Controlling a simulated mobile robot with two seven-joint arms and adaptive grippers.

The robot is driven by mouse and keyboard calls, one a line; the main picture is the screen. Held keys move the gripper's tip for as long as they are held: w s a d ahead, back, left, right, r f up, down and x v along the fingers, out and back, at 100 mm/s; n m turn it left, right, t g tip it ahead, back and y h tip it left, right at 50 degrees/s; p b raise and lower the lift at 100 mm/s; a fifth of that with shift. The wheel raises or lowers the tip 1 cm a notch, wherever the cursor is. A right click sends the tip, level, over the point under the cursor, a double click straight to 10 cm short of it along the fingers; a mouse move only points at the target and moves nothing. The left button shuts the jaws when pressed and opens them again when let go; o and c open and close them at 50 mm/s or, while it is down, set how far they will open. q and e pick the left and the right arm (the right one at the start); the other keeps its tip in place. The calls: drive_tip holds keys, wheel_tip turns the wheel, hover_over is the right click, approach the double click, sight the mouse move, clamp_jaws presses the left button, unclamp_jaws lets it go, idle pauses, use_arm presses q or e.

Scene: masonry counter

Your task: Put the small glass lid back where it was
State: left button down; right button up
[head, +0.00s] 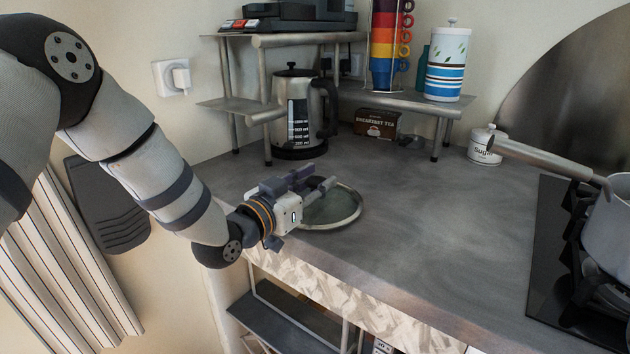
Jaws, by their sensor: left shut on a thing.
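The small glass lid (336,207) is a round, see-through disc with a pale rim, at the front left of the grey counter. The gripper body hides part of the lid and the exact grip. The lid looks flat and low over the counter; I cannot tell whether it touches. My right gripper is not in view.
A kettle (298,112) stands behind the lid, by a metal shelf (350,97). A tea box (376,124) and sugar jar (485,146) stand farther back. On the right, a pan (610,225) with a long handle stands on the black hob (545,255). The middle counter (440,230) is clear.

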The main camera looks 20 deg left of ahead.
use_arm(q)
drive_tip(key=c, duration=1.2)
unclamp_jaws()
drive_tip(key=shift+o, duration=0.2)
